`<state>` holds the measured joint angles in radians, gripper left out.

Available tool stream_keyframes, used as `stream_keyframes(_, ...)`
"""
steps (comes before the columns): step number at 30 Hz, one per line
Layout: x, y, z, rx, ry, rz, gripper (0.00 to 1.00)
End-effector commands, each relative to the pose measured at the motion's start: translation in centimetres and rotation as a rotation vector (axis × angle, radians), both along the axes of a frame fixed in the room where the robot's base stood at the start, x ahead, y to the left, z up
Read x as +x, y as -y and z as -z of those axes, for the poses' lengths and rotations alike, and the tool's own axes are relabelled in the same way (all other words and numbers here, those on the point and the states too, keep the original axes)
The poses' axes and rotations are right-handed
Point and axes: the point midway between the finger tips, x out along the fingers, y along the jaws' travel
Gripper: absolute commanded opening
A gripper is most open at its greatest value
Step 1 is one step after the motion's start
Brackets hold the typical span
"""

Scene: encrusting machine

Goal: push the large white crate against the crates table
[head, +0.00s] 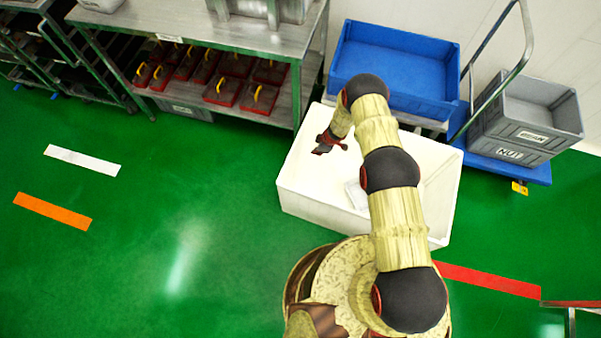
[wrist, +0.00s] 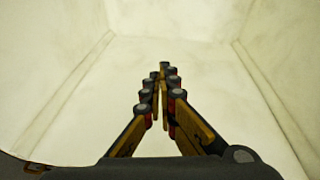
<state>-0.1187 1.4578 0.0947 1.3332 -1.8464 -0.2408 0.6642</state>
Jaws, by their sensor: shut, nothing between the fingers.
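The large white crate (head: 310,190) stands on the green floor in front of my base, in the middle of the head view. Its inside wall and floor (wrist: 160,70) fill the wrist view. My arm reaches over the crate, and my gripper (head: 322,150) is over or within its left part, with the fingers shut and empty. The fingers also show in the wrist view (wrist: 163,85), pointing towards the crate's pale inside; I cannot tell whether they touch it. A metal table (head: 250,35), likely the crates table, stands behind and to the left, close to the crate's back left corner.
Red trays with yellow handles (head: 223,90) lie on the table's lower shelf. A blue crate (head: 395,65) stands behind the white crate. A blue trolley (head: 535,170) with grey bins (head: 525,120) stands at the right. The green floor at the left is clear.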

Motion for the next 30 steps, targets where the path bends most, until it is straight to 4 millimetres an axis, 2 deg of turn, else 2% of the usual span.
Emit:
stream_keyframes(1, -1.6, -0.3, 2.1, 0.008, -0.027, -0.023, 0.0)
stream_keyframes(3, -3.3, -0.6, 3.9, 0.015, -0.053, -0.049, 0.0)
stream_keyframes(6, -4.8, -0.9, 5.4, 0.024, -0.077, -0.07, 0.0)
stream_keyframes(9, -5.5, -1.0, 6.4, 0.026, -0.087, -0.079, 0.0)
stream_keyframes(14, -5.6, -1.5, 8.3, 0.027, -0.089, -0.081, 0.0)
stream_keyframes(27, -5.1, -3.9, 16.4, 0.027, -0.087, -0.08, 0.0)
stream_keyframes(30, -4.6, -5.7, 15.7, 0.027, -0.085, -0.083, 0.0)
